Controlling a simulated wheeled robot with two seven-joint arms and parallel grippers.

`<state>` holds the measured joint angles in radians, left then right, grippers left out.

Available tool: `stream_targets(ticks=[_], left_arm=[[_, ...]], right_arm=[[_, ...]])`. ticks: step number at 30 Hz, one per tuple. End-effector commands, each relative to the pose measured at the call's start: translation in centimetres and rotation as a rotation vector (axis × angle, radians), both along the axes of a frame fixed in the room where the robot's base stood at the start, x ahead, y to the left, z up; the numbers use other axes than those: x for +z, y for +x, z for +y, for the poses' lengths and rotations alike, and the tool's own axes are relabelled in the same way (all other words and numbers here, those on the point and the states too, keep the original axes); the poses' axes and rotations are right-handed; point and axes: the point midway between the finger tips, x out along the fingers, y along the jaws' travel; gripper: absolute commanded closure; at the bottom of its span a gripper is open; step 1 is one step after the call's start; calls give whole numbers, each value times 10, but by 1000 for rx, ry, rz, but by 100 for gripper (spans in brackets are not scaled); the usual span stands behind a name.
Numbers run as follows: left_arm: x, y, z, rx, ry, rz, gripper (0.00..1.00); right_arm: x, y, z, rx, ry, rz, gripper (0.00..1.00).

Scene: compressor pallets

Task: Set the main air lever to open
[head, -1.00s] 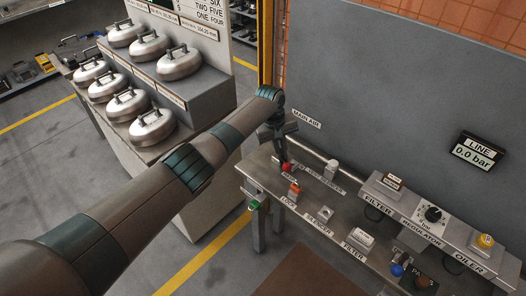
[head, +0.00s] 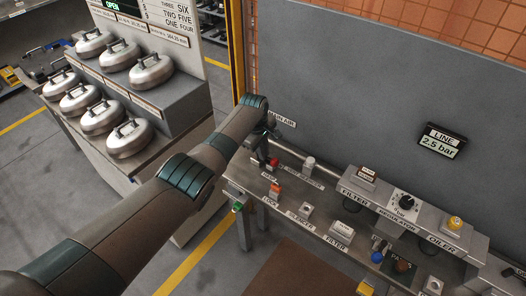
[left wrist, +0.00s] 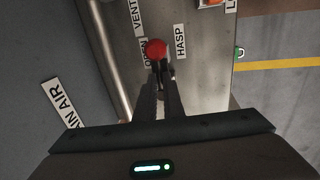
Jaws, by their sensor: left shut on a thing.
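The main air lever shows as a red knob (head: 274,162) at the far left end of the grey bench, near the MAIN AIR label (head: 281,121). In the left wrist view the red knob (left wrist: 156,49) sits just beyond the fingertips, over the OPEN label, which it and the fingers partly cover. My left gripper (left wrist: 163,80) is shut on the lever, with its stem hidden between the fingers. In the head view my left gripper (head: 266,155) is small and partly hidden by its own wrist. The line display (head: 442,141) reads 2.5 bar. My right gripper is not in view.
An orange lock (head: 274,187) and HASP label (left wrist: 181,41) are close by. A pale upright post (head: 309,164), filter and regulator block (head: 376,196), and yellow-topped oiler (head: 454,223) stand along the bench. Rounded metal weights (head: 150,71) sit on a stepped stand at left.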

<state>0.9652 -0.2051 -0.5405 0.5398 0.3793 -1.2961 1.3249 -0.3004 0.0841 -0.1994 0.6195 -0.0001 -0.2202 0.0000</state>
Motion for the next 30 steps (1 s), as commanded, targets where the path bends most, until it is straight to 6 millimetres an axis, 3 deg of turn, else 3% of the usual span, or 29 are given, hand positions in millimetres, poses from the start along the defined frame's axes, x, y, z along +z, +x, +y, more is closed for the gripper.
stream_targets(ticks=[6, 7, 9, 22, 30], left_arm=[[2, 3, 1, -1, 2, -6, 100], [2, 3, 1, -1, 2, -6, 87], [2, 2, 1, -1, 2, -6, 73], [3, 1, 1, -2, 0, -2, 73], [20, -1, 3, -3, -1, -3, 73]], right_arm=[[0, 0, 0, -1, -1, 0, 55], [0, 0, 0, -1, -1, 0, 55], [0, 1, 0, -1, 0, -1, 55], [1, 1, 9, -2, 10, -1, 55], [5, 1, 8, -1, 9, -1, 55]])
